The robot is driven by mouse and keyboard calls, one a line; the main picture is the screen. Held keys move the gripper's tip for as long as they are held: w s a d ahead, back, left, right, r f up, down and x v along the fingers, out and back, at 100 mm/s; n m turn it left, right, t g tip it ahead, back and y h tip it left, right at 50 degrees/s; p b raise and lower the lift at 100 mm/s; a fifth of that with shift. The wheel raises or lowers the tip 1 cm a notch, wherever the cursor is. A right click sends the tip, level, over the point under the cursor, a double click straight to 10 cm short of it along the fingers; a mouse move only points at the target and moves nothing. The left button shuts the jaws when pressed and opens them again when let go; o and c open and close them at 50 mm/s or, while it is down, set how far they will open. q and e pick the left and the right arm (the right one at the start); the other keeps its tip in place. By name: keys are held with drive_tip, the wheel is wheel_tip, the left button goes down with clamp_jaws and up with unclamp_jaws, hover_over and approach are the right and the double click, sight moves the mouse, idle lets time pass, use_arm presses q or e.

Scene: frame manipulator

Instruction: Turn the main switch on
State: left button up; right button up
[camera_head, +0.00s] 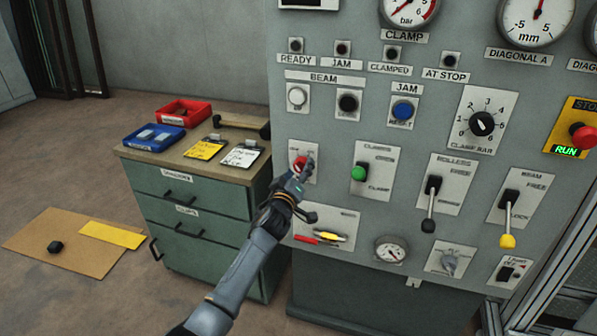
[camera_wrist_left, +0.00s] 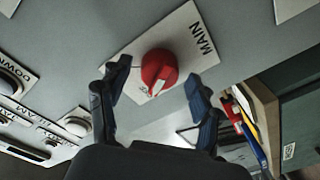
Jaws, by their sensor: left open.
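The main switch is a red rotary knob (camera_wrist_left: 159,72) on a pale plate lettered MAIN (camera_wrist_left: 190,38) in the left wrist view. In the head view the red knob (camera_head: 299,163) is partly covered by my left gripper (camera_head: 303,172). In the left wrist view my left gripper (camera_wrist_left: 158,92) is open, its two fingers apart on either side of the knob. I cannot tell whether the fingers touch the knob. My right gripper is not in view.
The grey panel (camera_head: 330,130) holds a green knob (camera_head: 358,173), a blue button (camera_head: 402,111), levers and a red stop button (camera_head: 583,136) beside a lit RUN sign. A green drawer cabinet (camera_head: 190,200) stands left, with red (camera_head: 184,113) and blue (camera_head: 153,137) bins on top.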

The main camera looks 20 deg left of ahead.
use_arm(q)
drive_tip(key=c, duration=1.2)
drive_tip(key=shift+o, duration=0.2)
